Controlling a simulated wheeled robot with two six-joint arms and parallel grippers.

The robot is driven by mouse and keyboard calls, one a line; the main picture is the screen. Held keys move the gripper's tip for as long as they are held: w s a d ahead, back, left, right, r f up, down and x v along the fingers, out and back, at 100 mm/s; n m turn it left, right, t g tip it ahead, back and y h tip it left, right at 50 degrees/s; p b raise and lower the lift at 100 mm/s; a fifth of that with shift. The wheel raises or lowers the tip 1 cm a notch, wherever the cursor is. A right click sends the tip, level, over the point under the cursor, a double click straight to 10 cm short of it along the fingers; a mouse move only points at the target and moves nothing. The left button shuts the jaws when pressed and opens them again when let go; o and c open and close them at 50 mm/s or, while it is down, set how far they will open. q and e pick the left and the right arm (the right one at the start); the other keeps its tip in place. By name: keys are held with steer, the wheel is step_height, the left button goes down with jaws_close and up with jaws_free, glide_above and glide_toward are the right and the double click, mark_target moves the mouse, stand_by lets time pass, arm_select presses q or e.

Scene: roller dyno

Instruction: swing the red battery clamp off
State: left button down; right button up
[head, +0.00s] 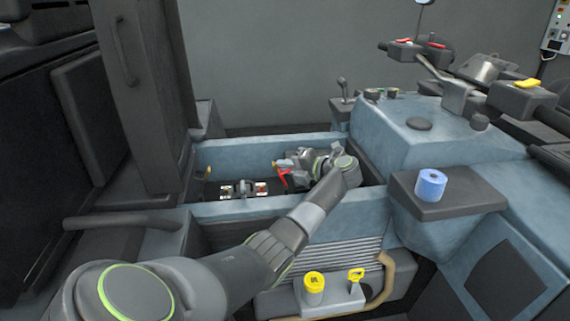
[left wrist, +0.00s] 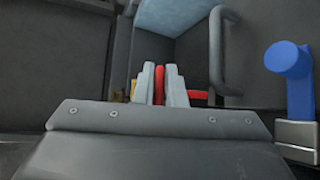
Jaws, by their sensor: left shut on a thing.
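The red battery clamp (head: 282,176) stands up at the right end of the battery (head: 235,189), inside the blue-walled bay. My left gripper (head: 286,168) reaches into the bay from the right and is at the clamp. In the left wrist view, the left gripper's two grey fingers (left wrist: 161,88) are shut on a red upright part of the clamp (left wrist: 160,80). A red piece also runs to the right behind the fingers. The clamp's lower end is hidden by the gripper. My right gripper is not in view.
The bay's near blue wall (head: 240,209) runs below my left arm. A blue roll (head: 431,184) stands on a dark ledge at the right. A yellow cap (head: 314,282) and yellow key-shaped handle (head: 355,275) are in front. A blue-capped part (left wrist: 290,62) is at the wrist view's right.

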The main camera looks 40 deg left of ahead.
arm_select(q)
steer(key=c, duration=1.6)
jaws_free()
steer(key=shift+w+d+r, duration=0.15)
steer(key=shift+w+r, duration=0.2)
steer(key=shift+r, duration=0.25)
steer(key=shift+c, duration=0.2)
steer(key=shift+o, duration=0.5)
steer(key=shift+d+f, duration=0.1)
steer(key=shift+d, duration=0.1)
steer(key=shift+f, duration=0.1)
steer(key=b+v, duration=0.1)
steer(key=v, duration=1.1)
steer(key=shift+s, duration=0.1)
